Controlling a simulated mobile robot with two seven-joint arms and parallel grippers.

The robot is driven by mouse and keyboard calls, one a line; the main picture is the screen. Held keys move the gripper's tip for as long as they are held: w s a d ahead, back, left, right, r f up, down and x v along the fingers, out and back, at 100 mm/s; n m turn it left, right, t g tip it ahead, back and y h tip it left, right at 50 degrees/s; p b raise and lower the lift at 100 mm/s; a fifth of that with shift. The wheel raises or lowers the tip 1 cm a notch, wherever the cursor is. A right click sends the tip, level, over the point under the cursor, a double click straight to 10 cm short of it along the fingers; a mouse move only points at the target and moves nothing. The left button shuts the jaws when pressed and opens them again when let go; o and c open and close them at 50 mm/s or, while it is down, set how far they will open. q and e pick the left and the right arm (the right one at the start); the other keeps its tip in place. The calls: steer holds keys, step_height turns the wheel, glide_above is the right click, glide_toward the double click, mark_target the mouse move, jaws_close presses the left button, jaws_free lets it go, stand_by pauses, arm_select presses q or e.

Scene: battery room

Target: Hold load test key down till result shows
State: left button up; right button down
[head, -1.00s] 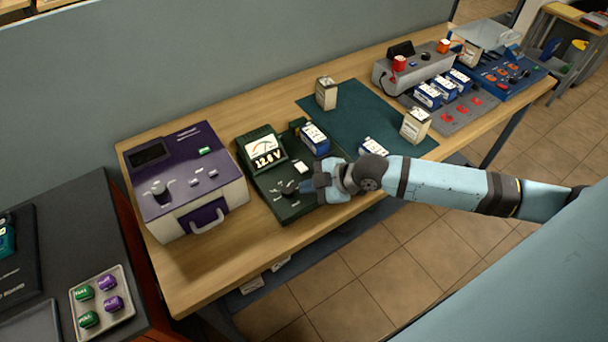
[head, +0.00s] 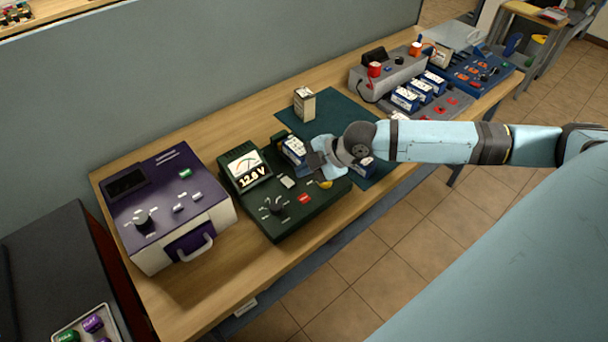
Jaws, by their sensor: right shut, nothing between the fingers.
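The dark green battery tester (head: 262,226) stands at the front of the bench. Its lit display (head: 248,172) has a needle dial and reads about 12.8 V; the last digit is blurred. Its panel has a black knob (head: 275,207), a white key (head: 287,182), a red key (head: 304,198) and a yellow round part (head: 325,184). The labels are too small to read. A blue-and-white battery (head: 293,149) sits at its back. My right gripper (head: 318,168) is shut and empty over the tester's right side, close to the yellow part; contact cannot be told. My left gripper is out of view.
A purple device (head: 160,205) with a handle stands left of the tester. A green mat (head: 345,112) with a cream box (head: 304,104) lies behind. Another blue battery (head: 366,168) is partly behind my arm. Grey and blue stations (head: 478,72) fill the bench's far right.

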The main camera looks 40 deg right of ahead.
steer(key=b, duration=0.5)
glide_above(305, 200)
step_height(305, 200, down, 6)
steer(key=shift+f, duration=0.1)
steer(key=shift+f+b, duration=0.4)
steer(key=shift+f, duration=0.45)
stand_by(0.6)
steer(key=shift+f, duration=0.15)
steer(key=shift+f, duration=0.35)
steer(key=shift+f, duration=0.35)
stand_by(2.3)
